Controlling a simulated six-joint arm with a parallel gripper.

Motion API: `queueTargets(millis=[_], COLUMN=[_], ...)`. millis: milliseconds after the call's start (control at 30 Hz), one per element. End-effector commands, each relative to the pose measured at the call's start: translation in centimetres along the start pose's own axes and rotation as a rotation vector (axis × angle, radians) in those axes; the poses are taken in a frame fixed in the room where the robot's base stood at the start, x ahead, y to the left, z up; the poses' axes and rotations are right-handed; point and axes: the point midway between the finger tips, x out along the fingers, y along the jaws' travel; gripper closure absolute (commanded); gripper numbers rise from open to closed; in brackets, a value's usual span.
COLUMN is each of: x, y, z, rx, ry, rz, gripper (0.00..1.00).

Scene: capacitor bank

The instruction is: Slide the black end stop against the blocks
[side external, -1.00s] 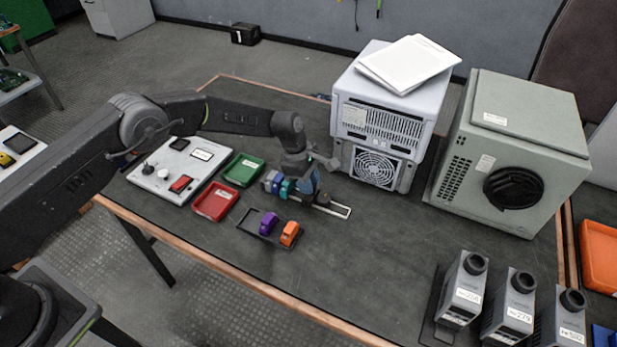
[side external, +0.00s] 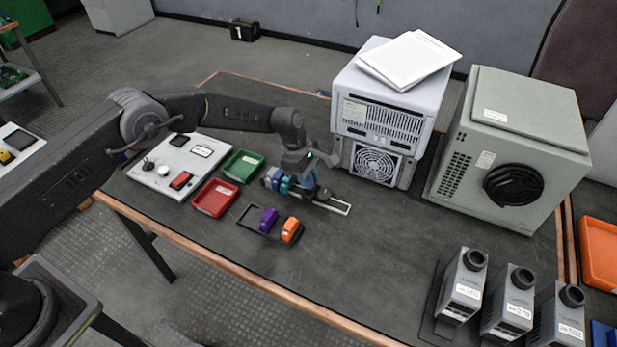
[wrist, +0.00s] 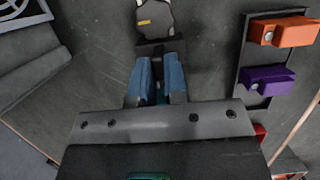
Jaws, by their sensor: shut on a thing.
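My gripper (side external: 307,186) is low over the rail, just right of the teal block. In the wrist view its two blue fingers (wrist: 158,66) are shut on a dark piece, which I take to be the black end stop (wrist: 160,47). A little teal shows between the fingers. The rail (side external: 341,207) runs on to the right, its end bare. Any gap between end stop and blocks is hidden by my fingers.
A black tray (side external: 246,226) with a purple block (side external: 268,221) and an orange block (side external: 290,230) lies in front. Red (side external: 214,198) and green (side external: 243,166) trays are to the left. A grey fan unit (side external: 376,163) stands close behind the rail.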

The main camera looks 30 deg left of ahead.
Motion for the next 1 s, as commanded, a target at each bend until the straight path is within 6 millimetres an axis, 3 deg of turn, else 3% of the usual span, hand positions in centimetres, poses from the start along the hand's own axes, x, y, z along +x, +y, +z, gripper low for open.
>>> queueTargets(millis=[300, 1000], x=[-0.1, -1.1], y=[0.0, 0.1], z=[-0.2, -3.4], rx=[0.0, 0.0], ry=[0.0, 0.001], rz=[0.0, 0.001], gripper=[1.0, 1.0])
